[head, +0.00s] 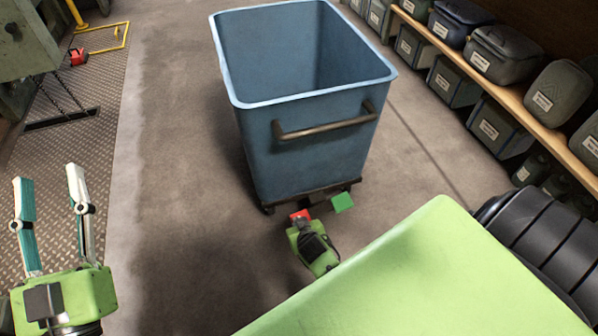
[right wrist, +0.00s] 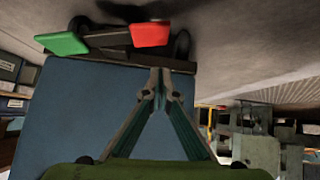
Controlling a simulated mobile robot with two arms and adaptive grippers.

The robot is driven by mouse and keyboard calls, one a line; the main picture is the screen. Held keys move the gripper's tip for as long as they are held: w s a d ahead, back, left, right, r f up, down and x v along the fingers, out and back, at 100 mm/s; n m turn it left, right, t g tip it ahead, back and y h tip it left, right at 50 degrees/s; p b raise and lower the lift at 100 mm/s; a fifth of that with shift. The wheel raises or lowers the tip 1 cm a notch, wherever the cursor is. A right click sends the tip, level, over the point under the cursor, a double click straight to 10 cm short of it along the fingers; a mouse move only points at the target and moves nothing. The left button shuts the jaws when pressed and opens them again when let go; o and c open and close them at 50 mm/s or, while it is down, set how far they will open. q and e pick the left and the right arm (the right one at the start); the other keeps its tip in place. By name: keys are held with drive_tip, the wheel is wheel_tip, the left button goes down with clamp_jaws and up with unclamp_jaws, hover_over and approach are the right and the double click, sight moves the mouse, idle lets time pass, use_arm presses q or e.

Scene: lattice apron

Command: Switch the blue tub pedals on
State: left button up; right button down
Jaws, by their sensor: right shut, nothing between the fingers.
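The blue tub (head: 310,150) stands on the floor ahead of me, with a grey bar handle on its near side. At its near lower edge are a red pedal (head: 300,215) and a green pedal (head: 343,202). The red pedal (right wrist: 150,33) and green pedal (right wrist: 62,43) show clearly in the right wrist view. My right gripper (right wrist: 160,78) is shut and empty, its tips close to the red pedal; I cannot tell whether they touch. In the head view its fingers are mostly hidden. My left gripper (head: 48,178) is open and empty, well left of the tub.
A wooden shelf (head: 520,115) with several labelled grey containers runs along the right. A metal tread plate (head: 90,130) and a yellow rail (head: 105,40) lie at the left. Concrete floor is clear left of the tub. My green body covers the lower right.

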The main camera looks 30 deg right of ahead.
use_arm(q)
wheel_tip(320, 180, down, 11)
drive_tip(key=w+a+g+y+p, duration=0.1)
drive_tip(key=g+y+p, duration=0.1)
drive_tip(key=g, duration=0.3)
drive_tip(key=shift+w+f+g, duration=0.15)
drive_tip(key=shift+w+g, duration=0.1)
drive_tip(key=shift+g, duration=0.15)
use_arm(e)
drive_tip(key=shift+a+v, duration=0.15)
drive_tip(key=shift+v, duration=1.05)
drive_tip(key=shift+a+v, duration=0.2)
drive_tip(key=shift+v, duration=1)
drive_tip(key=shift+w, duration=0.15)
